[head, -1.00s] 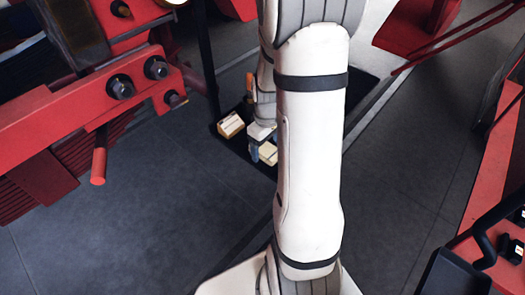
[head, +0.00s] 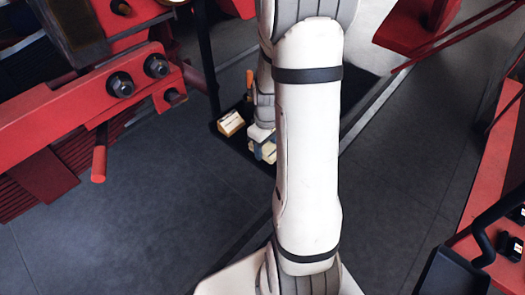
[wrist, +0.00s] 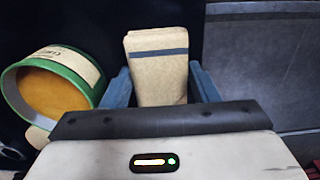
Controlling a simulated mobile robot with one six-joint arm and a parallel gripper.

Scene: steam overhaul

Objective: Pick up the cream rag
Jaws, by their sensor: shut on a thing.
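The cream rag (wrist: 158,75) is a folded cream block with a dark blue stripe near its far end. In the wrist view it sits between the two blue fingers of my gripper (wrist: 160,88), which is shut on it. In the head view the rag (head: 269,152) shows small beside my gripper (head: 262,145), low at the dark tray, partly hidden by my arm. I cannot tell whether the rag still touches the tray.
A green-rimmed tin (wrist: 52,85) with orange-brown contents lies close left of the rag. Red machinery (head: 75,95) stands at left. Grey floor (head: 130,220) is open in front.

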